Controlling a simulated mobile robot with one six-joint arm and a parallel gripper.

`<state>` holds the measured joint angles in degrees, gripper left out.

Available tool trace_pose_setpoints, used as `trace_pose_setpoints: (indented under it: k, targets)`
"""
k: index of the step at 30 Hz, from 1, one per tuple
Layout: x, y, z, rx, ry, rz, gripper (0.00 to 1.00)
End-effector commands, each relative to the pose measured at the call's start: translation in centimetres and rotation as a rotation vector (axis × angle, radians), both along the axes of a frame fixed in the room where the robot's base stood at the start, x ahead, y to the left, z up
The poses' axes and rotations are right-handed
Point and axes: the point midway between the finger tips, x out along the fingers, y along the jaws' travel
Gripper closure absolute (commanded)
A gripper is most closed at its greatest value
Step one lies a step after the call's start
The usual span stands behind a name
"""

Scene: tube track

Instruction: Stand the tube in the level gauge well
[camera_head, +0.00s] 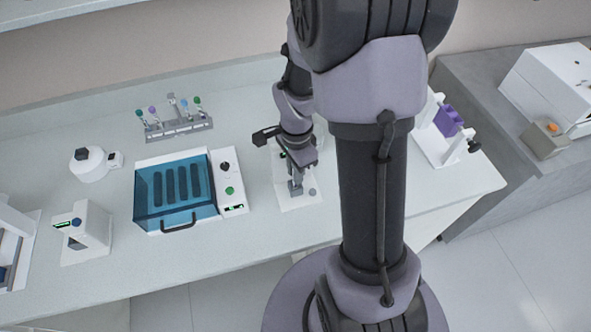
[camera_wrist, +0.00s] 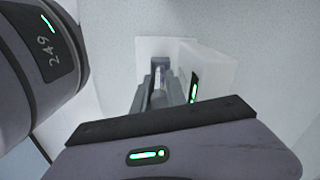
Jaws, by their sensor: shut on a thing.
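My gripper (camera_head: 296,186) is low over a white base at the middle of the bench. In the wrist view, my gripper (camera_wrist: 160,84) is shut on the tube (camera_wrist: 158,77), a narrow pale strip between the grey fingers. The level gauge (camera_head: 287,204) has a white base plate under my gripper, and its white housing with a green display shows in the wrist view (camera_wrist: 214,75). The well is hidden by my fingers, so I cannot tell whether the tube's lower end is inside it. My arm hides most of the tube in the head view.
A rack (camera_head: 180,130) with several coloured-cap tubes stands at the back. A blue-lidded device (camera_head: 175,192) is left of the gauge. A small white device (camera_head: 87,235) and a round one (camera_head: 90,164) stand farther left. A white stand with a purple block (camera_head: 448,121) is at right.

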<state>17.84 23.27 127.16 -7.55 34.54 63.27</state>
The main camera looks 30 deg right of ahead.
Motion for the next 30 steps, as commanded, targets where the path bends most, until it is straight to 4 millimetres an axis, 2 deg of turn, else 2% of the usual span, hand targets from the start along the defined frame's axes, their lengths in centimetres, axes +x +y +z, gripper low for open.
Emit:
trace_pose_setpoints:
  k: [30]
  targets:
    - [0.0,0.0,-1.3,0.000,0.000,0.000,1.00]
